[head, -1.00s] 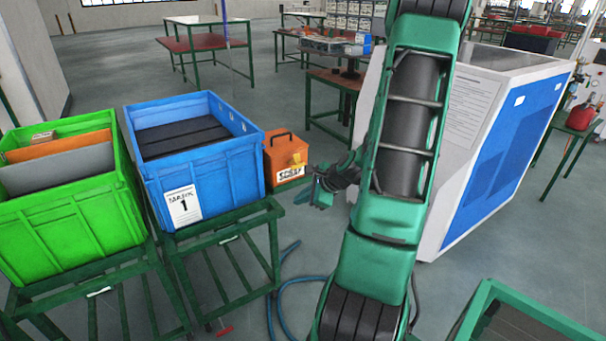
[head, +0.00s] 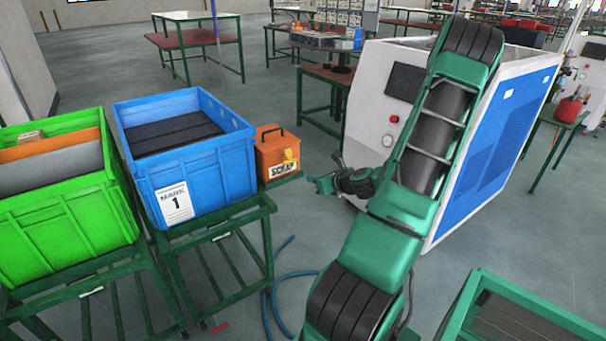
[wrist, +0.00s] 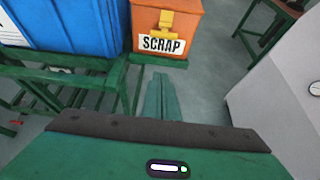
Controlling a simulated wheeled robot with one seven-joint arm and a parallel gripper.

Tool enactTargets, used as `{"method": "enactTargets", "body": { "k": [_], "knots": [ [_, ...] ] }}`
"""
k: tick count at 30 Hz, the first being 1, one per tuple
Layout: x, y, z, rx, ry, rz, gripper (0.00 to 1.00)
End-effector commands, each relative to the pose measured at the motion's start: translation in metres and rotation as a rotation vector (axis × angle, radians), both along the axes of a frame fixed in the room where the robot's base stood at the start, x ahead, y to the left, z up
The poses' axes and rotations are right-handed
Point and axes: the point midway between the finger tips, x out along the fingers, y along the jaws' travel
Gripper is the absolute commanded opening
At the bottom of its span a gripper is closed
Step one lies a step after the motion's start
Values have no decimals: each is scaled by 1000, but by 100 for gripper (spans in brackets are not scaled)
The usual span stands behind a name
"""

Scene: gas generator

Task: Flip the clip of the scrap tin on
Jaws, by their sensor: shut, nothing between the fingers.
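The scrap tin (head: 277,155) is an orange box with a black handle on its lid and a white SCRAP label. It stands on a green stand beside the blue crate. Its yellow clip (head: 289,156) is on the front, above the label. In the wrist view the tin (wrist: 183,14) is at the top, with the clip (wrist: 177,22) overlapping the label's upper edge. I cannot tell the clip's exact position. My gripper (head: 318,181) is to the right of the tin and apart from it. In the wrist view its green fingers (wrist: 160,88) are together and empty, below the tin.
A blue crate (head: 215,173) marked 1 stands directly left of the tin, and a green crate (head: 62,215) farther left. A white and blue machine (head: 480,160) stands behind my arm on the right. A blue hose lies on the floor. Floor between tin and machine is clear.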

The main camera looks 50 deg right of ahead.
Motion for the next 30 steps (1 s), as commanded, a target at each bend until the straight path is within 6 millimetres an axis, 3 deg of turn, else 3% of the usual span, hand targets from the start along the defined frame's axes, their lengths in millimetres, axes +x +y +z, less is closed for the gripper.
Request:
{"method": "enactTargets", "body": {
  "k": [17, 22, 30],
  "knots": [
    [83, -18, -43, -1, -1, 3, 0],
    [96, -21, -24, -3, -1, 3, 0],
    [106, -24, -12, -2, 0, 1, 0]
  ]
}}
